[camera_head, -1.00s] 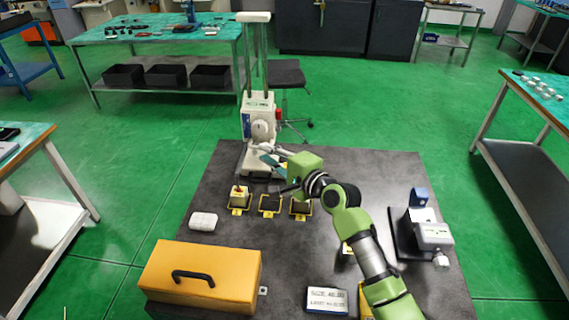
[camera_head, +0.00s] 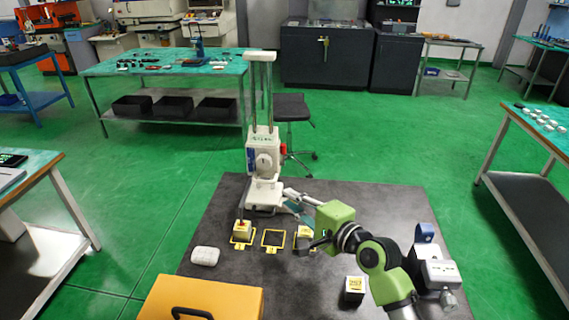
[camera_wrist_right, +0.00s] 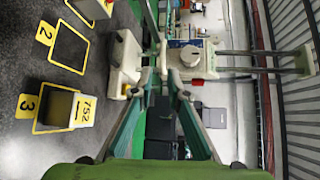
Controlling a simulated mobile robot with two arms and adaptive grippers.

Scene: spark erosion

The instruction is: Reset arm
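My right gripper (camera_head: 302,232) is over the dark table by the yellow outlines. In the right wrist view its two fingers (camera_wrist_right: 164,88) stand apart with nothing between them. A block marked 752 (camera_wrist_right: 84,111) sits in outline 3 in the wrist view, apart from the fingers. In the head view this block (camera_head: 305,231) is partly hidden by my gripper. Outline 2 (camera_head: 263,238) is empty. A yellow-topped block (camera_head: 242,230) stands in the left outline. Another labelled block (camera_head: 354,287) stands beside my right forearm. My left gripper is not in view.
A white device with two tall posts (camera_head: 263,160) stands at the table's back, close to my gripper. An orange case (camera_head: 220,298) is at front left, with a white object (camera_head: 205,256) behind it. A grey device (camera_head: 437,273) is beside my arm at right.

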